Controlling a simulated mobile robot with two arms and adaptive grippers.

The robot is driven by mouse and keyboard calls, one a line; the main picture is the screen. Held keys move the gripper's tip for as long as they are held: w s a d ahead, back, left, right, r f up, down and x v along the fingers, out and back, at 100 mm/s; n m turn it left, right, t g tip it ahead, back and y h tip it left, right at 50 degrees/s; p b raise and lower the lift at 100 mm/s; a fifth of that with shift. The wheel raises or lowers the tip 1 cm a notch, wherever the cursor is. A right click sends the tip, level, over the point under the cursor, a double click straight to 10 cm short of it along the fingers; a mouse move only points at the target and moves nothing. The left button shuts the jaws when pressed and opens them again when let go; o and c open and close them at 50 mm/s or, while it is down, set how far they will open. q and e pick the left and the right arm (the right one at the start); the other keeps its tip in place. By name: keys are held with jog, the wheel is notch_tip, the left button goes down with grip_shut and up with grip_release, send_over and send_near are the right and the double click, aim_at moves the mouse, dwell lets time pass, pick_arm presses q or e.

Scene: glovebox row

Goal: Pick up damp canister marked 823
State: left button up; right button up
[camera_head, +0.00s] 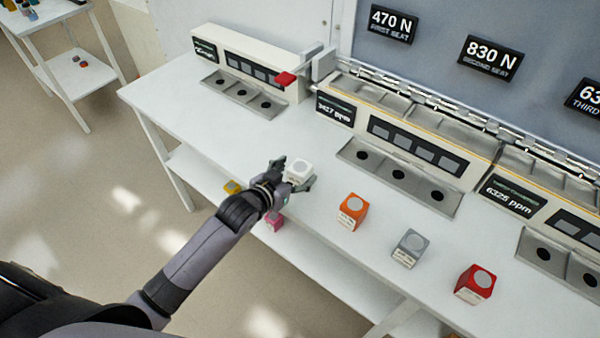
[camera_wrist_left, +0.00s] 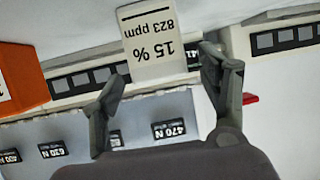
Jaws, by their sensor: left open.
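The white canister (camera_head: 299,169) stands on the white table near its front edge. Its label, upside down in the left wrist view, reads 15 % and 823 ppm (camera_wrist_left: 155,45). My left gripper (camera_head: 293,174) is open around this canister, with a finger on either side. In the left wrist view the fingers (camera_wrist_left: 163,66) stand apart near the canister's lower part. I cannot tell whether they touch it. My right gripper is in neither view.
Along the table stand an orange canister (camera_head: 353,211), a grey one (camera_head: 410,248) and a red one (camera_head: 474,284). Behind are instrument consoles with metal trays (camera_head: 400,178). A pink item (camera_head: 274,221) and a yellow item (camera_head: 232,187) are lower, near the shelf.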

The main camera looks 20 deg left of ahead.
pick_arm(q)
jog(key=shift+x, duration=1.55)
jog(key=shift+s+r, duration=0.1)
jog(key=c, duration=1.3)
jog(key=shift+r, duration=0.1)
